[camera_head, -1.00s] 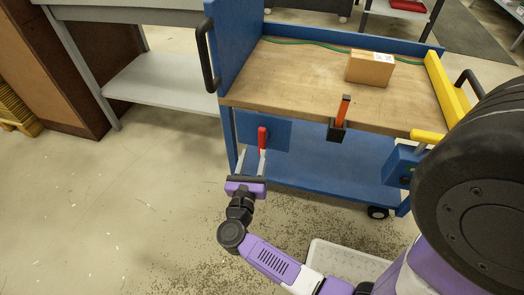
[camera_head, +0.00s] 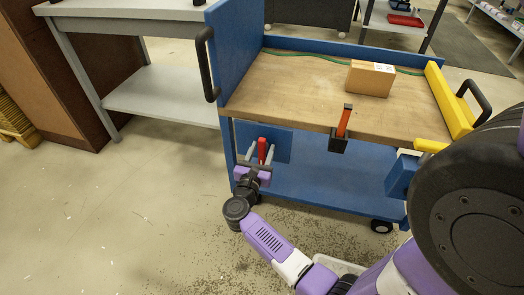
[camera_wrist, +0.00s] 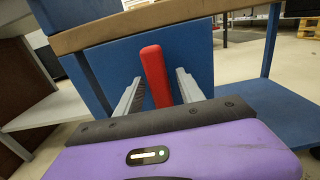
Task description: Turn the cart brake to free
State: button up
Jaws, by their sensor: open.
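The cart (camera_head: 290,95) is blue with a wooden top. A red lever (camera_head: 262,146) stands upright on a blue plate (camera_head: 280,141) at the cart's left front, below the top. My gripper (camera_head: 261,153) is open at this lever, with one finger to each side of it. In the wrist view the red lever (camera_wrist: 155,75) rises between the two grey fingers of my gripper (camera_wrist: 159,88), with a gap on both sides. The lever leans slightly left there. Its lower end is hidden behind my gripper's body. I cannot tell any brake marking.
A cardboard box (camera_head: 370,78) lies on the cart top. An orange handle (camera_head: 344,121) stands in a black holder at its front edge. A yellow bar (camera_head: 448,100) lines the right side. A grey table (camera_head: 130,12) stands at left; the floor (camera_head: 130,200) before it is clear.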

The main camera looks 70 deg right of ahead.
grip_shut()
jog(key=shift+r+n, duration=0.1)
jog(key=shift+n, duration=0.2)
jog(key=n+p, duration=0.2)
jog(key=n, duration=0.1)
jog(key=shift+w, duration=0.25)
jog(key=n+p, duration=0.1)
jog(key=n, duration=0.1)
jog(key=n+p, duration=0.1)
jog(key=n, duration=0.2)
jog(key=shift+w+a+n+p, duration=0.1)
jog(key=shift+w+n+p, duration=0.15)
jog(key=shift+n+p, duration=0.15)
jog(key=shift+w+f+n+p, duration=0.15)
jog(key=shift+n+p, duration=0.45)
jog(key=shift+n, duration=0.8)
jog(key=shift+f+n+p, duration=0.3)
jog(key=shift+n+p, duration=0.25)
jog(key=shift+n, duration=0.85)
jog(key=shift+w+f+n+p, duration=0.15)
jog(key=shift+n+p, duration=0.45)
jog(key=shift+n, duration=0.8)
jog(key=shift+s+f+n, duration=0.1)
jog(key=shift+f+n, duration=0.05)
jog(key=shift+n, duration=0.15)
